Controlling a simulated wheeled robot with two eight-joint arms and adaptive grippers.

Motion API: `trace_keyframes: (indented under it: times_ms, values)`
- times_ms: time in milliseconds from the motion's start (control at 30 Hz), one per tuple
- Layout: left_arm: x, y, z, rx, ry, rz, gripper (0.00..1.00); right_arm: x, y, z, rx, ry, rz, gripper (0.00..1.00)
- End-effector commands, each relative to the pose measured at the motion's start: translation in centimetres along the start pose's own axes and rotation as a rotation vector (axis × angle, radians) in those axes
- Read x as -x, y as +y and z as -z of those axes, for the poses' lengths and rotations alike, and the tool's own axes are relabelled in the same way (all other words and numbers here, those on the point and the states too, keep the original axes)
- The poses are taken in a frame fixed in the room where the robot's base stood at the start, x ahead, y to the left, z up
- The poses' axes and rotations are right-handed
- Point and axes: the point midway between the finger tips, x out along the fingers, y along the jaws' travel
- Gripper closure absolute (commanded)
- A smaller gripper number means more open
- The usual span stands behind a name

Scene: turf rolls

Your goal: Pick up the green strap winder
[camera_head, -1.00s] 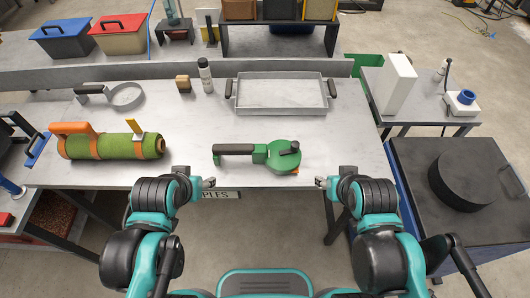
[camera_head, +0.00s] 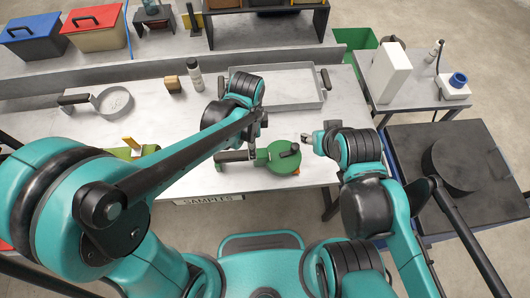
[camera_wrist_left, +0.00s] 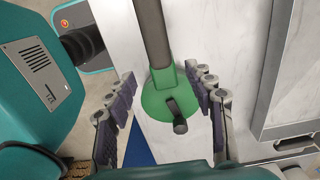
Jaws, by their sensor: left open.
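The green strap winder (camera_head: 283,160) lies on the grey table near its front edge, with its dark handle (camera_head: 232,156) pointing left. In the left wrist view the round green body (camera_wrist_left: 160,100) and its black crank knob show between my left gripper's fingers. My left gripper (camera_wrist_left: 160,76) is open, its fingers on either side of the winder; I cannot tell whether they touch it. In the head view the left gripper (camera_head: 256,132) is over the winder, partly hidden by its arm. My right gripper (camera_head: 306,138) is to the right of the winder, apart from it; its jaws are too small to read.
A metal tray (camera_head: 290,104) lies behind the winder. The green turf roll (camera_head: 122,153) is mostly hidden by my left arm.

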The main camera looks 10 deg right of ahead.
Motion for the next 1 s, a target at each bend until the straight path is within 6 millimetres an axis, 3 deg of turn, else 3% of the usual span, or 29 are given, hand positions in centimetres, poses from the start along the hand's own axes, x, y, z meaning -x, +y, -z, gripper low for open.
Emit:
trace_keyframes:
  times_ms: [400, 733, 933, 1000]
  values:
    - [-6.0, -0.1, -0.1, 0.004, 0.001, 0.002, 0.47, -2.1, 0.0, -1.5, 0.000, 0.000, 0.000, 0.54]
    - [-6.5, -0.1, -0.1, 0.005, 0.001, 0.002, 0.47, -2.1, 0.0, -1.5, 0.000, 0.000, 0.000, 0.54]
    - [-6.5, -0.1, -0.2, 0.005, 0.001, 0.002, 0.99, -2.1, 0.0, -1.5, 0.000, 0.000, 0.000, 0.54]
    - [-6.5, -0.1, -0.2, 0.005, 0.001, 0.002, 1.00, -2.1, 0.0, -1.5, 0.000, 0.000, 0.000, 0.54]
